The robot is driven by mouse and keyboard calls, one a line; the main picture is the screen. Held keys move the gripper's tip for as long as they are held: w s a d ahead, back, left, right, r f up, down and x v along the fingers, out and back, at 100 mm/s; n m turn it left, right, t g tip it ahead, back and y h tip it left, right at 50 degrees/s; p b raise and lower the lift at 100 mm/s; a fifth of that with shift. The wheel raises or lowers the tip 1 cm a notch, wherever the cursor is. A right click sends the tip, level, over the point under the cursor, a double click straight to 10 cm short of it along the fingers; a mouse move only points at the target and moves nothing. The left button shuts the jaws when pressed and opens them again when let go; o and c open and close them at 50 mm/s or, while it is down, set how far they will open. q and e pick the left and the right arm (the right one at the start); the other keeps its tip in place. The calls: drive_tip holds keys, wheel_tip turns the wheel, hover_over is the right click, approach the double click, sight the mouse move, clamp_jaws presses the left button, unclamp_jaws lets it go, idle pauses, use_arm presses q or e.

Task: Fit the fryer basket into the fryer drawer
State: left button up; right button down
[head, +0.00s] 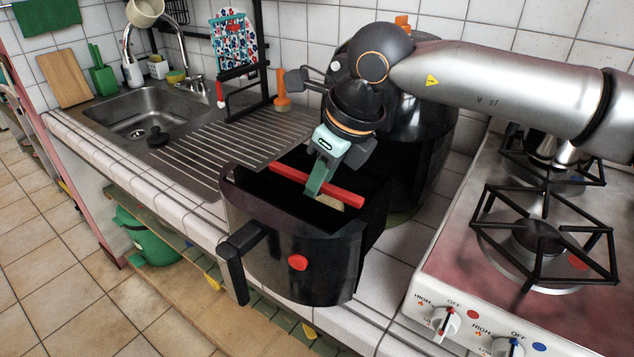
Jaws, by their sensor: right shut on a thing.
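The black fryer drawer (325,266) hangs open at the front of the black air fryer (428,150), with its dark handle (236,262) and a round red button on its front. The fryer basket shows mainly as a red bar (345,195) across the drawer's opening. Its dark body blends with the drawer's dark inside, so I cannot tell how deep it sits or whether it is level. My right gripper (318,188) reaches down from above and is shut on the basket at the red bar. Its fingertips are partly hidden. My left gripper is not in view.
A stove (540,290) with black grates stands close on the right. The sink (150,108) and ribbed drainboard (215,150) lie to the left. A black rack (262,60) stands behind the drainboard. The drawer overhangs the tiled counter's front edge.

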drive_tip(key=shift+f+b, duration=0.4)
drive_tip(key=shift+f, duration=0.4)
drive_tip(key=shift+f+b, duration=0.45)
drive_tip(key=shift+b, duration=0.2)
drive_tip(key=shift+f, duration=0.1)
drive_tip(key=shift+c, duration=2.2)
unclamp_jaws()
